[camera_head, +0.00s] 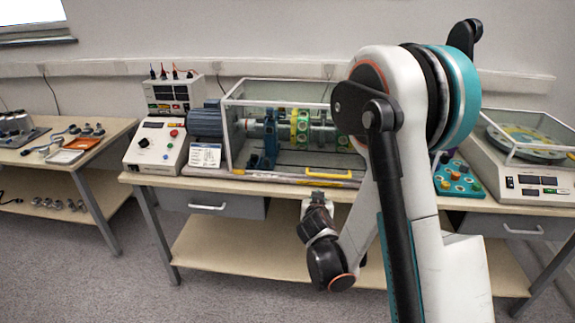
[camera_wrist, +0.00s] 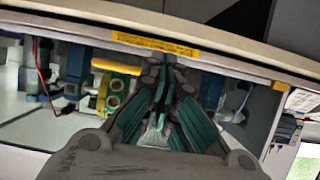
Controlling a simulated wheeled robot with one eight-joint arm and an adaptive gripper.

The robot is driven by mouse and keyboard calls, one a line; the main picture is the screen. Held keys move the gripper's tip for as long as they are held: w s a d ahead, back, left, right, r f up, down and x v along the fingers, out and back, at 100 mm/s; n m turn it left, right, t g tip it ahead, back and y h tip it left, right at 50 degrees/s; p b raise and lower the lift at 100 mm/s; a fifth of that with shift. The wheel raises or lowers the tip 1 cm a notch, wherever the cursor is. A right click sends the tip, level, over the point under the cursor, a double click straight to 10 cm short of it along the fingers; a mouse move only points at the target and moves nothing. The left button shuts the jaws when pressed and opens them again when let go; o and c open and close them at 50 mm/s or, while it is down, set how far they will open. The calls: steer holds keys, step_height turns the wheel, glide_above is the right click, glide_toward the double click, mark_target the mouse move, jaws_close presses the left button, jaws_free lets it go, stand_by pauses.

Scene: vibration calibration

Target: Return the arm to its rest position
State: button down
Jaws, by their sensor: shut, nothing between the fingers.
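My arm rises in the right half of the head view and bends down, with its wrist low in front of the middle bench. My gripper (camera_head: 314,203) is small there, in front of the bench edge and below the glass-sided case (camera_head: 290,173). In the wrist view my gripper (camera_wrist: 166,66) is seen from behind. Its green-padded fingers meet at the tips, shut with nothing between them. Behind them, the wrist view shows the case's contents, including a green and yellow part (camera_wrist: 117,92) and blue supports. My arm hides the right end of the case in the head view.
The middle bench (camera_head: 240,186) has a drawer and lower shelf. A control box (camera_head: 157,145) stands left of the case, a balancing machine (camera_head: 520,160) at the right. A side table (camera_head: 75,150) holds trays and small parts. Grey floor shows in front at left.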

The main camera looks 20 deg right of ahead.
steer(key=shift+r, duration=0.1)
steer(key=s+a+r+n+g+y, duration=0.1)
steer(key=s+a+r+g+y, duration=0.15)
steer(key=s+r, duration=0.9)
steer(key=s+a+r+n+g+y, duration=0.1)
steer(key=s+a, duration=0.1)
steer(key=s, duration=0.8)
steer(key=s+a+r+n+g+y, duration=0.1)
steer(key=s+a+r+n+g, duration=0.1)
steer(key=s, duration=0.8)
steer(key=shift+a, duration=0.85)
steer(key=shift+y, duration=0.25)
